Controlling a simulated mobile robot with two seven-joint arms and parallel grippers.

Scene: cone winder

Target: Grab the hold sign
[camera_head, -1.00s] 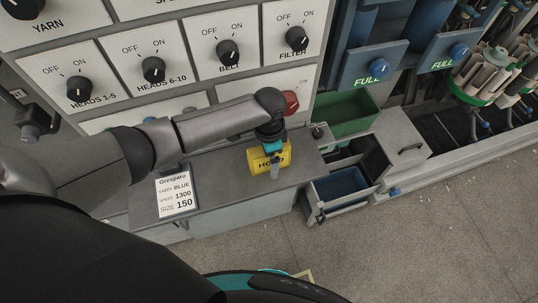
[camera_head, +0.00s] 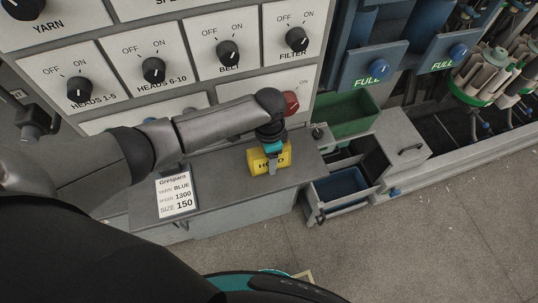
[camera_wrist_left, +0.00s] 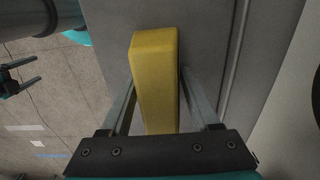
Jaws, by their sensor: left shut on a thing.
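The yellow hold sign (camera_head: 257,161) is at the right part of the grey desk top, its lettering partly covered by a finger. My left gripper (camera_head: 271,160) comes down over it from above and is shut on it. In the left wrist view the yellow sign (camera_wrist_left: 155,80) lies between the two fingers of my left gripper (camera_wrist_left: 158,105). I cannot tell whether the sign touches the desk. A dark two-fingered gripper, apparently my right one (camera_wrist_left: 22,74), shows at the left edge of the left wrist view, its fingers apart and empty.
A white order card (camera_head: 175,194) lies on the grey desk (camera_head: 225,180), left of the sign. A panel of black knobs (camera_head: 153,70) and a red knob (camera_head: 291,102) rises behind. A green bin (camera_head: 345,115) and a blue bin (camera_head: 340,186) stand to the right. Open floor lies in front.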

